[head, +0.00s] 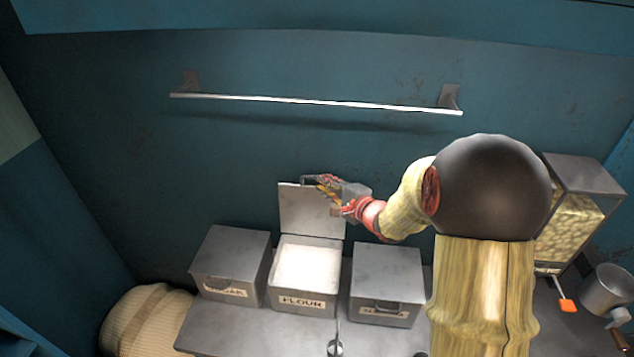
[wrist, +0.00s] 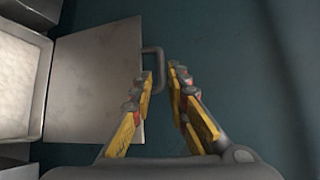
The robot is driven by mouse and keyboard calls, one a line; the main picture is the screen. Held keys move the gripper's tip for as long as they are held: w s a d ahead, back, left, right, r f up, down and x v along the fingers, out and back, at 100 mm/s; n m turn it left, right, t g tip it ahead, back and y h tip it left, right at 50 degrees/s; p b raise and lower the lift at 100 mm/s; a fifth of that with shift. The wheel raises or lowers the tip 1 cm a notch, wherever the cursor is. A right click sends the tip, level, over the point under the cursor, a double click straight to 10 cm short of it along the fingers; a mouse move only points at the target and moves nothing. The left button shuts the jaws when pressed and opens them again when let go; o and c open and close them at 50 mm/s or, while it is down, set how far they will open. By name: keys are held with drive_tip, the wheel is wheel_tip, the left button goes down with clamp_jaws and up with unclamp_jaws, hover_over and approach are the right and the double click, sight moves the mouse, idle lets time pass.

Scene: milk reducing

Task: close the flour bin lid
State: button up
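The flour bin (head: 307,300) is a grey metal box with a FLOUR label, filled with white flour. Its flat square lid (head: 296,207) stands open, upright against the wall side behind the bin. In the wrist view the lid (wrist: 95,90) is a grey plate with a U-shaped handle (wrist: 153,48) on its far edge. My gripper (head: 322,184) is at the lid's top right edge. In the wrist view its fingertips (wrist: 160,70) are a little apart, with the handle's bar appearing between them. I cannot tell whether they touch it.
Closed lidded bins stand left (head: 228,258) and right (head: 388,278) of the flour bin on a grey counter (head: 250,335). A metal rail (head: 310,102) runs along the wall above. At the right are a glass-fronted dispenser (head: 575,220) and a metal pot (head: 605,290).

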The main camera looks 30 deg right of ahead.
drive_tip(key=x, duration=0.3)
drive_tip(key=shift+w+f+b, duration=0.1)
drive_tip(key=shift+w+b, duration=0.25)
drive_tip(key=shift+c, duration=0.4)
clamp_jaws()
